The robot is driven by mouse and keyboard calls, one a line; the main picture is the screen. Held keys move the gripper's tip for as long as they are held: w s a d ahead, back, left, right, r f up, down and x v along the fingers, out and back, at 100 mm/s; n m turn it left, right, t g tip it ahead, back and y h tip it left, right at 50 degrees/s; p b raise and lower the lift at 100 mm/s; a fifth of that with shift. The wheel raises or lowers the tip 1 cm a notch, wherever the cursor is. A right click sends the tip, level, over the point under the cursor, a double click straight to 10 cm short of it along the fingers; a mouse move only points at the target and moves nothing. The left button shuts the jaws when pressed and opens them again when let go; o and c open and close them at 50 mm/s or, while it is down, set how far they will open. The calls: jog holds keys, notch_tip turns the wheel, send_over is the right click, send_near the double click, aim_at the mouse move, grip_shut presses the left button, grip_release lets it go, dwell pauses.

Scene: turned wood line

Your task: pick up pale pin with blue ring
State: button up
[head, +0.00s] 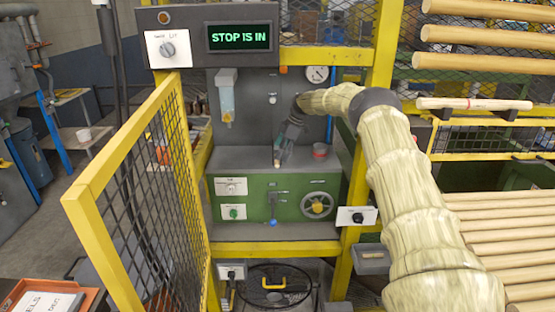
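My arm, in a pale sleeve, reaches in from the right to the grey-topped green machine. My gripper (280,156) points down just above the machine's grey top, near its middle. A small pale upright piece (276,154) shows at the fingertips. It may be the pin, but it is too small to tell, and I cannot see a blue ring. Whether the fingers are closed on it is not clear.
A yellow mesh gate (150,190) stands open at the left. A small red-rimmed cup (320,150) sits right of my gripper. A pale rod with a reddish mark (475,103) lies on a rack at right.

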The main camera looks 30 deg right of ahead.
aim_at(277, 161)
jog(key=shift+p+x, duration=0.5)
jog(key=shift+x, duration=0.95)
jog(key=shift+w, duration=0.1)
jog(key=c, duration=0.7)
